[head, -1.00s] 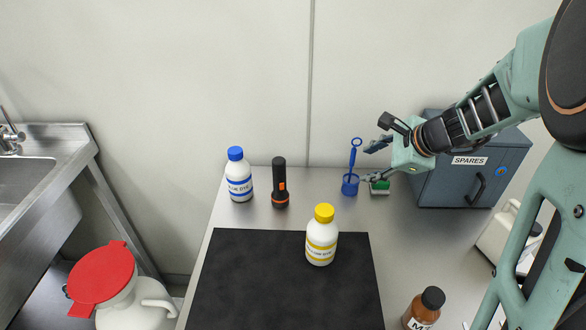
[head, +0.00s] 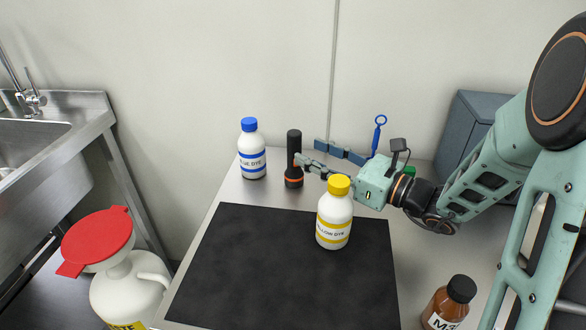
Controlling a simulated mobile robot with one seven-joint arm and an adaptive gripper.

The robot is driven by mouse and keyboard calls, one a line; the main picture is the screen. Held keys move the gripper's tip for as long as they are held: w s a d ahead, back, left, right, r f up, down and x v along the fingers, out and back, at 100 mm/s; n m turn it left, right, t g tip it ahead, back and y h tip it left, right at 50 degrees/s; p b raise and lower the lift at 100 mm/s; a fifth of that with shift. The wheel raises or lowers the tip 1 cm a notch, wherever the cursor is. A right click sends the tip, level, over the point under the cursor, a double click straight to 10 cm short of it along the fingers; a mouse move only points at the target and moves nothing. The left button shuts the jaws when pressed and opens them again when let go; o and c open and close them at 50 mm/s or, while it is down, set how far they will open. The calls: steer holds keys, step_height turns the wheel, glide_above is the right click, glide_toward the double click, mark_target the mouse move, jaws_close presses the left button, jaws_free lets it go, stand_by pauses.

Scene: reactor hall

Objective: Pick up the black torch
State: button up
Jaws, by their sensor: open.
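The black torch (head: 293,145) stands upright on the metal bench in the head view, with an orange ring near its base. My gripper (head: 310,153) is open and comes in from the right, its fingers pointing left towards the torch. The tip of the nearer finger overlaps the torch's right edge in the picture. The farther finger shows behind and to the right of the torch. I cannot tell whether either finger touches it. The jaws hold nothing visible.
A blue dye bottle (head: 253,160) stands just left of the torch. A yellow dye bottle (head: 334,222) stands on the black mat (head: 250,280), in front of my gripper. A blue ring-topped wand (head: 379,135) rises behind it. A brown bottle (head: 447,310) stands front right.

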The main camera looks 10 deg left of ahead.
mark_target(300, 147)
steer(key=b+x, duration=0.1)
steer(key=x, duration=0.5)
steer(key=shift+w+a+f, duration=0.1)
steer(key=shift+w+f, duration=0.1)
steer(key=shift+w, duration=0.1)
steer(key=shift+c, duration=0.3)
jaws_close()
